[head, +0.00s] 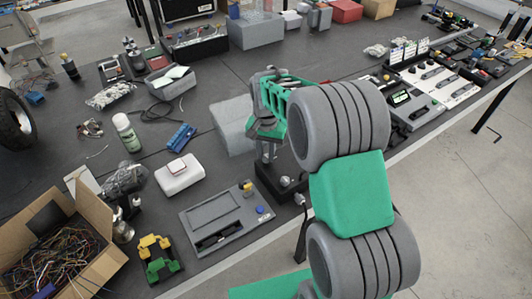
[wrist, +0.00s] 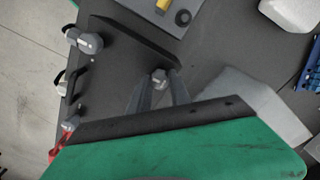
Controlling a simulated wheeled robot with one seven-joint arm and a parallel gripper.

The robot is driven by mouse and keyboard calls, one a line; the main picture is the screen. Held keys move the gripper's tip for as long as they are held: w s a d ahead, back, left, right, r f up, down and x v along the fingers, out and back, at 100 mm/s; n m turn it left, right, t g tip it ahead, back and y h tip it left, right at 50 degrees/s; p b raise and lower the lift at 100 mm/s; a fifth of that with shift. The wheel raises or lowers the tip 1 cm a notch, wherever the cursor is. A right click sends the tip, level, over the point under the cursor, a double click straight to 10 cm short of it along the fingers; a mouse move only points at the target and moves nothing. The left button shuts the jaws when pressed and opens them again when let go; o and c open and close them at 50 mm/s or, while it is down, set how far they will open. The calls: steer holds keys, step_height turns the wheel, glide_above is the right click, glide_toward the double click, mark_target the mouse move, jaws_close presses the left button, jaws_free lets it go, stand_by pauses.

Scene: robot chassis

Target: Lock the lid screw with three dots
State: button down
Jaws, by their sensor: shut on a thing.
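The dark robot chassis (wrist: 125,60) lies under my gripper, and its near corner shows in the head view (head: 268,183). My gripper (wrist: 160,88) points down at it, with a finger on each side of a small grey screw knob (wrist: 158,78) near the chassis edge. The fingers are closed in on this knob. In the head view my gripper (head: 266,150) stands over the chassis and hides part of it. Another grey screw knob (wrist: 90,42) sits at the chassis's left edge. A third grey knob (wrist: 70,124) is beside something red, partly behind my gripper body. I cannot make out the dots.
A black handle (wrist: 76,82) stands on the chassis's left side. A light grey block (head: 232,122) is close behind my gripper. A grey panel box (head: 225,218) and a white case (head: 180,176) lie to the left. The dark table (head: 165,215) is crowded.

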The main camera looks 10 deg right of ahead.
mark_target(266, 156)
steer(key=shift+w+r, duration=0.1)
steer(key=c, duration=1.2)
jaws_free()
step_height(266, 156, up, 7)
steer(key=shift+r+b, duration=0.1)
steer(key=shift+b, duration=0.35)
steer(key=shift+r, duration=0.25)
